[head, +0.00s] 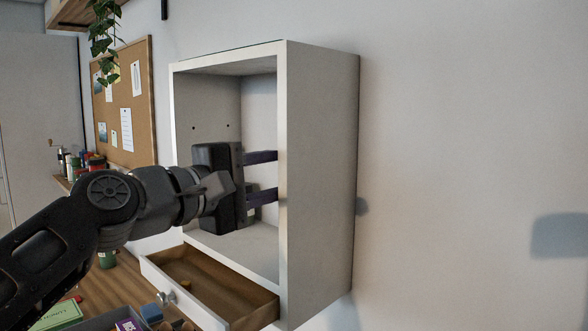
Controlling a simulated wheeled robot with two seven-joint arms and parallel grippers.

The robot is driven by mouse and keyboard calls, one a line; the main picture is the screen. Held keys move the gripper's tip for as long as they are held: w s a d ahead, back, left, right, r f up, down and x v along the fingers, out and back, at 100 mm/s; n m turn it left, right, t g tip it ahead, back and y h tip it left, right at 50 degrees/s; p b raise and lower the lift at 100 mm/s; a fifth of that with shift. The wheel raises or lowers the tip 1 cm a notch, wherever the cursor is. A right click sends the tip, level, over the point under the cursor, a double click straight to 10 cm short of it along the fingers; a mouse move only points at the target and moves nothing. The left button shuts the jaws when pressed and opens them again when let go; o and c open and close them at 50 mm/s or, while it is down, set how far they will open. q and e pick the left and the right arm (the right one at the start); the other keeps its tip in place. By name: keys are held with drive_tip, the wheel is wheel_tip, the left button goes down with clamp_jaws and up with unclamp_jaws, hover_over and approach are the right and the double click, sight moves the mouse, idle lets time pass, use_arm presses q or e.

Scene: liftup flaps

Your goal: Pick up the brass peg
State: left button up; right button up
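A small yellowish piece (186,284) lies in the open drawer (240,300) below the cabinet. It may be the brass peg, but it is too small to tell. My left gripper (264,177) reaches into the open front of the white cabinet (322,180), above the drawer. Its two dark fingers point right towards the cabinet's right side panel and stand well apart. The gap that shows between them is empty. The fingertips end at the panel's front edge and may be partly hidden behind it. My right gripper is not in view.
A wooden worktop (95,285) at lower left carries a green box (58,316), a blue block (151,313) and a grey tray. A corkboard (125,100) hangs at left. The wall at right is bare.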

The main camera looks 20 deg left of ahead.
use_arm(q)
drive_tip(key=p+x, duration=0.1)
drive_tip(key=x, duration=0.5)
drive_tip(key=shift+d+p, duration=0.1)
drive_tip(key=shift+p, duration=0.3)
clamp_jaws()
idle(0.4)
